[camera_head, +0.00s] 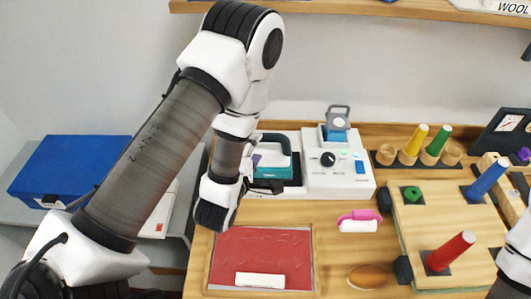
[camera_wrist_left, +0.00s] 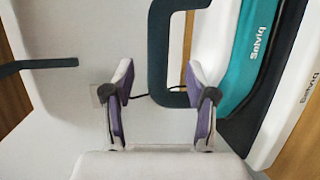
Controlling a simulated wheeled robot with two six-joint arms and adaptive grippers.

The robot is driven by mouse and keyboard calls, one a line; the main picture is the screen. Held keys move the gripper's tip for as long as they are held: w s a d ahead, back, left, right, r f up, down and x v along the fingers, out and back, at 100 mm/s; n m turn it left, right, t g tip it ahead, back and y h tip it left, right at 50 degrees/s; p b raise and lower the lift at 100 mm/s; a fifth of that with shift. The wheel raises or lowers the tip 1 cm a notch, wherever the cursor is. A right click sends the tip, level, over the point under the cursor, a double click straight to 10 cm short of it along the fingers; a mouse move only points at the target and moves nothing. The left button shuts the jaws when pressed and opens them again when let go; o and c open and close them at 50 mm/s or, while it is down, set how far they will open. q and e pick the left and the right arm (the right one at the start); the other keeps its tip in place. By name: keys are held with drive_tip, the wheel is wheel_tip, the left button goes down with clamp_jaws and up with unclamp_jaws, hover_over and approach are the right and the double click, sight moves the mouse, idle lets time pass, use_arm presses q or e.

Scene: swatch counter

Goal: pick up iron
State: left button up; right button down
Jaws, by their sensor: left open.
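The iron is teal with a dark loop handle. In the head view the iron (camera_head: 272,173) sits on the white station at the back, partly hidden by my left arm. In the left wrist view the iron (camera_wrist_left: 238,65) lies at the upper right, with its dark handle (camera_wrist_left: 160,50) nearest the fingers. My left gripper (camera_wrist_left: 160,88) is open, its purple-padded fingers apart. The handle's near end shows between the fingertips and behind the right finger; contact cannot be told. In the head view my left gripper (camera_head: 264,174) is at the iron's left side, mostly hidden.
A white control unit (camera_head: 341,177) with a dark knob stands right of the iron. A red mat (camera_head: 262,247), a pink-handled brush (camera_head: 359,217) and a brown oval item (camera_head: 368,276) lie in front. A peg board (camera_head: 440,215) fills the right. A blue box (camera_head: 65,168) stands left.

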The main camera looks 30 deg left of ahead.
sight(259, 151)
use_arm(q)
drive_tip(key=shift+w+a, duration=0.15)
drive_tip(key=shift+w, duration=0.05)
drive_tip(key=w+p, duration=0.1)
drive_tip(key=p, duration=0.1)
drive_tip(key=w+p, duration=0.1)
drive_tip(key=shift+w+a+r, duration=0.2)
drive_tip(key=shift+w+r, duration=0.05)
drive_tip(key=shift+w, duration=0.1)
drive_tip(key=w, duration=0.1)
drive_tip(key=w+f, duration=0.1)
drive_tip(key=shift+w+a+f, duration=0.15)
drive_tip(key=shift+w+f, duration=0.05)
drive_tip(key=shift+w, duration=0.15)
drive_tip(key=shift+f, duration=0.1)
drive_tip(key=shift+s, duration=0.25)
drive_tip(key=c, duration=0.4)
drive_tip(key=shift+r, duration=0.2)
drive_tip(key=c, duration=0.6)
clamp_jaws()
use_arm(e)
drive_tip(key=shift+s+r, duration=0.25)
drive_tip(key=shift+r, duration=0.85)
